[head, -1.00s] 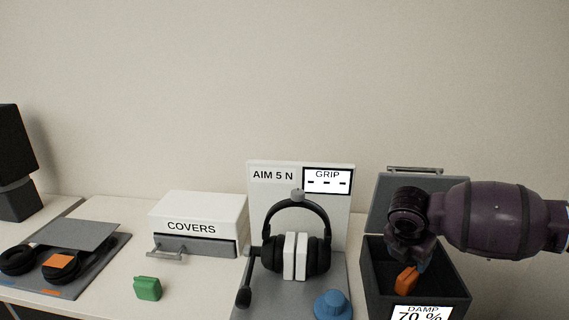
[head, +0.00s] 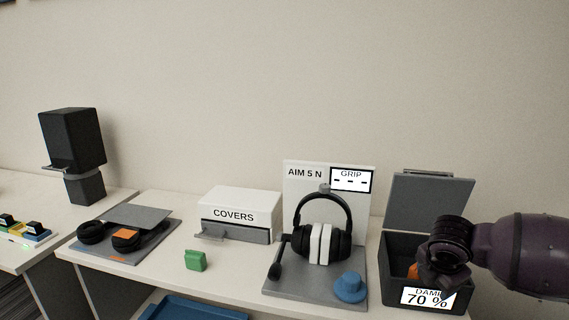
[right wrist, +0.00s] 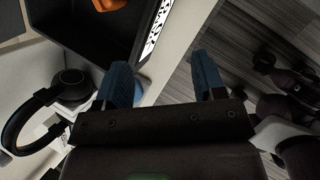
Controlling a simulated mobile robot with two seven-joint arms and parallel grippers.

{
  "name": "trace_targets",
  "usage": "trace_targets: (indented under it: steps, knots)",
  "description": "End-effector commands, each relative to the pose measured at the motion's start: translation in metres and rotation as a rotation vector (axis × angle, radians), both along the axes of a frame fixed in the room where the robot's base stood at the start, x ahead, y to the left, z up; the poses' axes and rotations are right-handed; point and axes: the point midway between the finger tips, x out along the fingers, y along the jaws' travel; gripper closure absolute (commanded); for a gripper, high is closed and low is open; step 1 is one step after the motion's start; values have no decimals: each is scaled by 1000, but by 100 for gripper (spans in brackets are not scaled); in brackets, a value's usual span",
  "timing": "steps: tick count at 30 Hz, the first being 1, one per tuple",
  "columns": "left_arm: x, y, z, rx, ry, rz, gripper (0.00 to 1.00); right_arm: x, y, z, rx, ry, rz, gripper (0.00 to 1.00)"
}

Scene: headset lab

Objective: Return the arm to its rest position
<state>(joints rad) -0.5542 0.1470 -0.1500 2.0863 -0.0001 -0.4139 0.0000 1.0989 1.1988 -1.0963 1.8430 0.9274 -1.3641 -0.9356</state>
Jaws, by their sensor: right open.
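My right gripper (head: 436,284) is in front of the open dark box labelled DAMP 70 % (head: 392,262) and covers part of its front. In the right wrist view its two blue fingers (right wrist: 165,85) are apart with nothing between them. An orange block (head: 413,271) lies inside the box, partly hidden by my gripper; it also shows at the top of the right wrist view (right wrist: 108,4). My left gripper is not in view.
Black headphones (head: 322,240) sit on a grey stand next to a blue knob (head: 350,287). A white COVERS box (head: 240,203), a green block (head: 195,260) and a grey mat with ear pads (head: 125,238) are to the left. A blue tray (head: 195,308) is low in front.

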Motion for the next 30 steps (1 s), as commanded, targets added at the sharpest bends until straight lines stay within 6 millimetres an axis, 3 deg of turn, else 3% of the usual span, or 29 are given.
trace_targets:
  steps: [6, 13, 22, 30]
  knots:
    - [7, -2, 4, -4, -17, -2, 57, 36, 43, 34, 203, -266, -42, 37]
    - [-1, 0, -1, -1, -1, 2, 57, 47, 111, 45, 521, -450, -55, 37]
    - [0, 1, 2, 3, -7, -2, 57, 22, 177, 32, 955, -536, -130, 37]
    - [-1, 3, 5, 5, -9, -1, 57, -18, 194, 7, 1294, -567, -297, 37]
